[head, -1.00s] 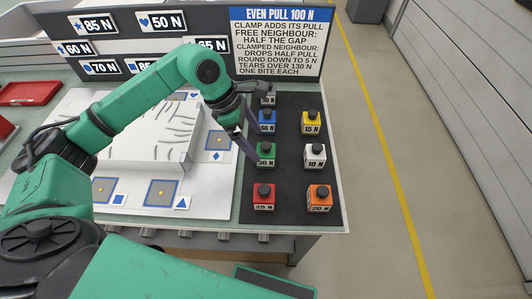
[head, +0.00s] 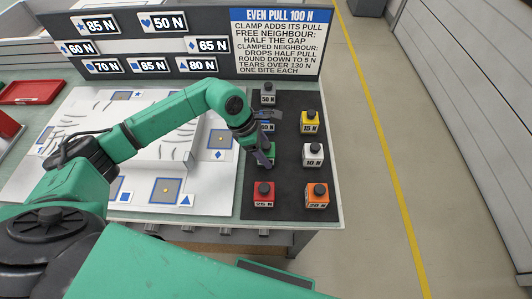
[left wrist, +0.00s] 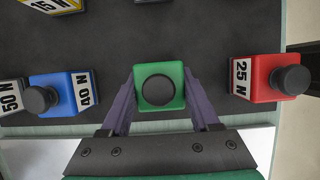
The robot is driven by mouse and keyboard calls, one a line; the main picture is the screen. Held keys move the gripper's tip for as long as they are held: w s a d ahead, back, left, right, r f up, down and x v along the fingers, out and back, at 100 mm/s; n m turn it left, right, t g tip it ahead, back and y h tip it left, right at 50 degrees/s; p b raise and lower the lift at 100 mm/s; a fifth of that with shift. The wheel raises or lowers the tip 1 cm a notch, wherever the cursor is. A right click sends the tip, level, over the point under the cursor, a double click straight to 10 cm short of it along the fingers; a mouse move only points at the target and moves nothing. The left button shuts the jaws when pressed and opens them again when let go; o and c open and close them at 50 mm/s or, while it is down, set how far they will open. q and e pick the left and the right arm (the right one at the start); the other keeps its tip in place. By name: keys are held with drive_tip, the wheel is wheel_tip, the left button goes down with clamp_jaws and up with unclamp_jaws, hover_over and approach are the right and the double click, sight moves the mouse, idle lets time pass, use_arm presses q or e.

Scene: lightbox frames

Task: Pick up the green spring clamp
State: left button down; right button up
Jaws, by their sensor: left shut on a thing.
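The green spring clamp shows in the left wrist view as a green block with a round black knob (left wrist: 158,90). It stands on the black mat (head: 288,180), between the blue and red ones. My left gripper (left wrist: 160,98) has a purple finger on each side of it and is shut on it. In the head view my left gripper (head: 265,155) comes down over it and hides most of it. I cannot tell any lift from the mat. My right gripper is not in view.
Close neighbours are the red 25 N clamp (head: 264,194) and blue 40 N clamp (left wrist: 66,93). The white 10 N (head: 313,154), yellow 15 N (head: 310,123) and orange 20 N (head: 317,196) clamps stand to the right. A white board (head: 225,172) lies left; a sign (head: 280,42) stands behind.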

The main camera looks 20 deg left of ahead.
use_arm(q)
drive_tip(key=shift+r, duration=0.1)
drive_tip(key=shift+w+r, duration=0.1)
drive_tip(key=shift+r, duration=0.4)
wheel_tip(320, 180, up, 19)
drive_tip(key=b, duration=0.3)
drive_tip(key=shift+b, duration=0.3)
